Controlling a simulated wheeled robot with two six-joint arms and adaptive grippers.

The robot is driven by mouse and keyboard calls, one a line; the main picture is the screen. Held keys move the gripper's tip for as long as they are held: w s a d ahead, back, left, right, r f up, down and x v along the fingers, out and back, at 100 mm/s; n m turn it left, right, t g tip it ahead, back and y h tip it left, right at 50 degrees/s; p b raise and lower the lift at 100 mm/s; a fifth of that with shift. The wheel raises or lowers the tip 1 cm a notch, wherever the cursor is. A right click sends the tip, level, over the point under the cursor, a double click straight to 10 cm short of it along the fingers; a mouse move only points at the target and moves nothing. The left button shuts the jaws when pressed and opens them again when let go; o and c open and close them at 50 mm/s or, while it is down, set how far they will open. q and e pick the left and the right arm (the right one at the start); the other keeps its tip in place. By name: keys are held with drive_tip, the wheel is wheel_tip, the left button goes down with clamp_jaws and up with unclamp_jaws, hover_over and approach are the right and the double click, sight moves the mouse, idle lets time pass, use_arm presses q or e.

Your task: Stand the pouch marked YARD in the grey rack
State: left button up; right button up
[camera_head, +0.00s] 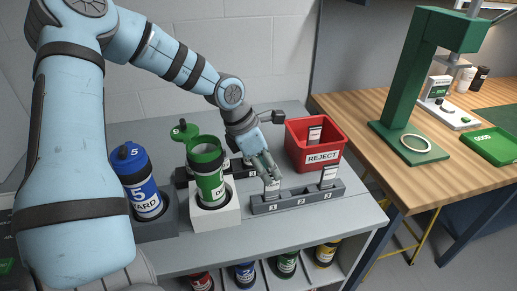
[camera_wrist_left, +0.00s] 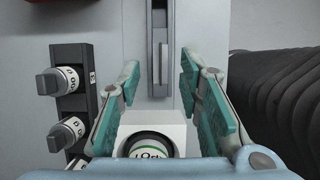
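The grey rack (camera_head: 298,201) lies on the bench with numbered places 1, 2 and 3. One small pale pouch (camera_head: 272,188) stands at place 1 and another pouch (camera_head: 328,177) at place 3; I cannot read their labels. My left gripper (camera_head: 267,164) is just above the pouch at place 1. In the left wrist view its green fingers (camera_wrist_left: 160,66) are apart, with the end of the grey rack (camera_wrist_left: 161,14) between and beyond them. The blue canister marked YARD (camera_head: 146,196) stands at the left. My right gripper is not in view.
A green canister (camera_head: 208,178) sits in a white block (camera_head: 216,217), its lid raised beside it. A dark rack (camera_wrist_left: 72,98) with knobbed cylinders lies behind. The red REJECT bin (camera_head: 328,158) holds another pouch (camera_head: 314,134). Bench front is clear.

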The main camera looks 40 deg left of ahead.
use_arm(q)
drive_tip(key=p+v, duration=0.1)
drive_tip(key=v, duration=0.9)
drive_tip(key=shift+r, duration=0.2)
drive_tip(key=shift+s, duration=0.1)
